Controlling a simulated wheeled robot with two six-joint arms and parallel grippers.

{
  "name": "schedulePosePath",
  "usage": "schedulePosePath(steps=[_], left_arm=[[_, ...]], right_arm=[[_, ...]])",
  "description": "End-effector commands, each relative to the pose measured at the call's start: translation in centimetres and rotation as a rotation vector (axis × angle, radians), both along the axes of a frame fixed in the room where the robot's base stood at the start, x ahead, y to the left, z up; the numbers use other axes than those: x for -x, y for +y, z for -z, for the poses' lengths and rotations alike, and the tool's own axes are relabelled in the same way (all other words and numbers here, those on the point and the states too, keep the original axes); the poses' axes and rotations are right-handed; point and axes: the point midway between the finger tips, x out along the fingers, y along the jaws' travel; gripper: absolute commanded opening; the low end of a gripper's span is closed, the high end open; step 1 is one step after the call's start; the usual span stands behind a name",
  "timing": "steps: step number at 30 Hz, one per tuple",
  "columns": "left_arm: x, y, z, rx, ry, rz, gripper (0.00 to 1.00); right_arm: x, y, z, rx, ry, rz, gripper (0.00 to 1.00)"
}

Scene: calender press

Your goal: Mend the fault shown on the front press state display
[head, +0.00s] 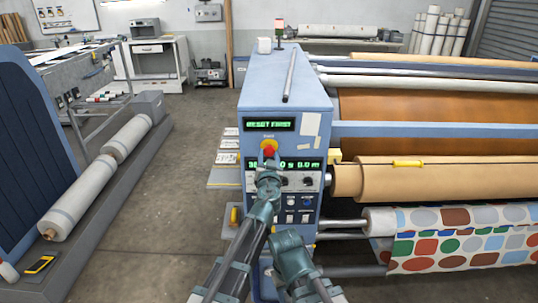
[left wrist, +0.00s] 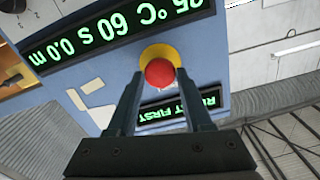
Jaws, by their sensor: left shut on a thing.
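The press's blue end cabinet (head: 258,88) carries an upper green display (head: 269,125) reading RESET FIRST. Below it is a red mushroom button (head: 268,152) on a yellow collar (left wrist: 174,55). A lower display (head: 296,164) shows temperature, seconds and 0.0 m, partly hidden by my gripper in the head view. My left gripper (head: 268,159) is at the button, and in the left wrist view its fingers (left wrist: 158,90) stand on either side of the red cap (left wrist: 160,73), shut on it. My right gripper's fingers do not show.
Below the lower display are knobs (head: 308,181) and small buttons (head: 307,201). A tan roll (head: 430,181) and a dotted fabric roll (head: 450,216) lie to the right. Grey rolls (head: 72,210) lie on a stand at the left. The floor (head: 170,215) between is clear.

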Motion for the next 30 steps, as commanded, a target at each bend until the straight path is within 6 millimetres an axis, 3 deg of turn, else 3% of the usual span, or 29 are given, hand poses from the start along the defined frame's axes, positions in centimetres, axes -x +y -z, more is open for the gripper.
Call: schedulePosePath(steps=[5, 6, 11, 23, 30], left_arm=[[0.3, 0.0, 0.1, 0.001, 0.001, 0.001, 0.00], [0.3, 0.0, 0.1, 0.001, 0.001, 0.001, 0.52], [0.2, 0.0, 0.1, 0.001, 0.000, 0.001, 0.81], [0.4, 0.1, 0.0, 0.000, 0.000, 0.001, 0.81], [2.3, 0.6, 0.0, 0.000, 0.001, -0.001, 0.81]], right_arm=[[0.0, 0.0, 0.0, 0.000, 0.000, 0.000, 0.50], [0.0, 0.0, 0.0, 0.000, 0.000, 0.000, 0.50], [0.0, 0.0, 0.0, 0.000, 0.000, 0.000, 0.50], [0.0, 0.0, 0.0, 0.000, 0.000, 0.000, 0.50], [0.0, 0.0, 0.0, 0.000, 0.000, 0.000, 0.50]])
